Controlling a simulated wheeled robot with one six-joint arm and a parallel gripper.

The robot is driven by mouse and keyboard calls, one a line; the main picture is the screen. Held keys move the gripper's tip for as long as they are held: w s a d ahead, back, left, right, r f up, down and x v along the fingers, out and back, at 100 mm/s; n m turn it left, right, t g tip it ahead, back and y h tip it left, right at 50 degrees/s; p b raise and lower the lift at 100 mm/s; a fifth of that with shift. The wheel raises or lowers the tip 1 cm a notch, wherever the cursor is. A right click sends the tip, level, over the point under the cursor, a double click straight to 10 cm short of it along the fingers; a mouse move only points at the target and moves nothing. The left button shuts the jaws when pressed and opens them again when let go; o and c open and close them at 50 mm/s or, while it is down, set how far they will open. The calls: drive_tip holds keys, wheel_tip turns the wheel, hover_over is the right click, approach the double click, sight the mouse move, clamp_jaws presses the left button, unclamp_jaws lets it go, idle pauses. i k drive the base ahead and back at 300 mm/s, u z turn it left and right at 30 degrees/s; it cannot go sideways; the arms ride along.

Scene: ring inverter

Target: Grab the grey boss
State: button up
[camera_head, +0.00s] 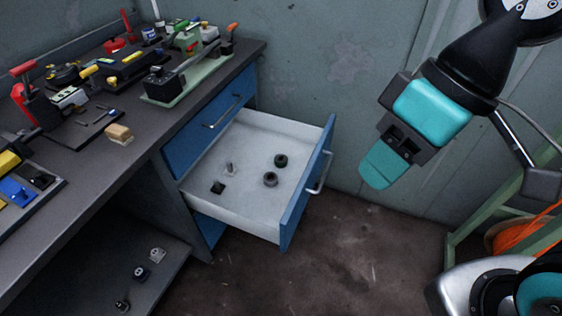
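A small light-grey upright piece (231,169) stands in the open drawer (283,218), towards its left side. It looks like a grey boss, but it is too small to be sure. Another light-grey piece (157,254) lies on the low shelf under the bench. My gripper (380,172) hangs in the air to the right of the drawer, above its level and apart from everything. Its teal finger points down and left. The fingers overlap in this view, so their gap does not show. Nothing is visibly held.
Two black rings (270,179) and a black square piece (218,187) lie in the drawer. The workbench (135,155) is crowded with tools and carries a wooden block (118,134). A green rack with an orange coil (525,232) stands at right. The floor before the drawer is clear.

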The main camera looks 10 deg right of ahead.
sight(269, 178)
drive_tip(key=u, duration=0.65)
drive_tip(key=i, duration=0.85)
drive_tip(key=u, duration=0.1)
